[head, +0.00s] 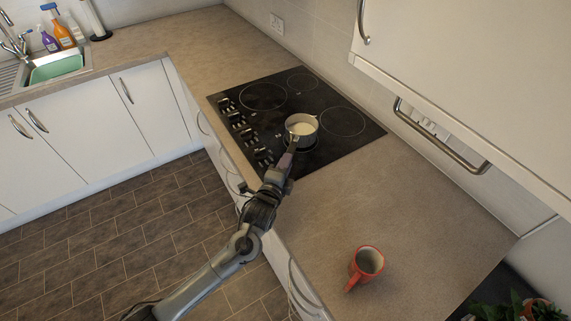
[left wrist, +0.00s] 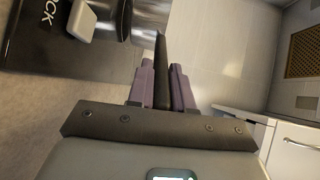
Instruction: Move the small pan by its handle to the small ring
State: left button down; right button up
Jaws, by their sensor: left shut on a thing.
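The small pan (head: 301,134) is light metal with pale contents. In the head view it is over the right-hand part of the black hob, partly covering a ring at the near side; I cannot tell whether it touches the glass. My left gripper (head: 291,154) comes from the near side and is shut on the dark pan handle. In the left wrist view the handle (left wrist: 162,72) stands between the purple fingers of the left gripper (left wrist: 163,88). A small ring (head: 302,82) at the hob's far side is bare. My right gripper is not in view.
The hob (head: 258,124) also has two larger bare rings, at far left (head: 263,97) and right (head: 342,121). Control knobs (head: 240,128) line its left edge. A red mug (head: 367,263) stands on the near worktop. A cabinet with a metal handle (head: 440,140) overhangs the right.

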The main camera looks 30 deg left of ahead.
pick_arm(q)
jog(key=shift+f, duration=0.4)
dwell(0.4)
jog(key=c, duration=1)
grip_release()
jog(key=shift+o, duration=0.3)
jog(key=shift+f, duration=0.25)
jog(key=s, duration=0.3)
jog(key=s+d, duration=0.1)
jog(key=s, duration=0.2)
jog(key=s+r+b, duration=0.1)
jog(key=s, duration=0.2)
jog(key=shift+d, duration=0.2)
jog(key=shift+s+d+r, duration=0.15)
jog(key=shift+s+r, duration=0.05)
jog(key=shift+s, duration=0.6)
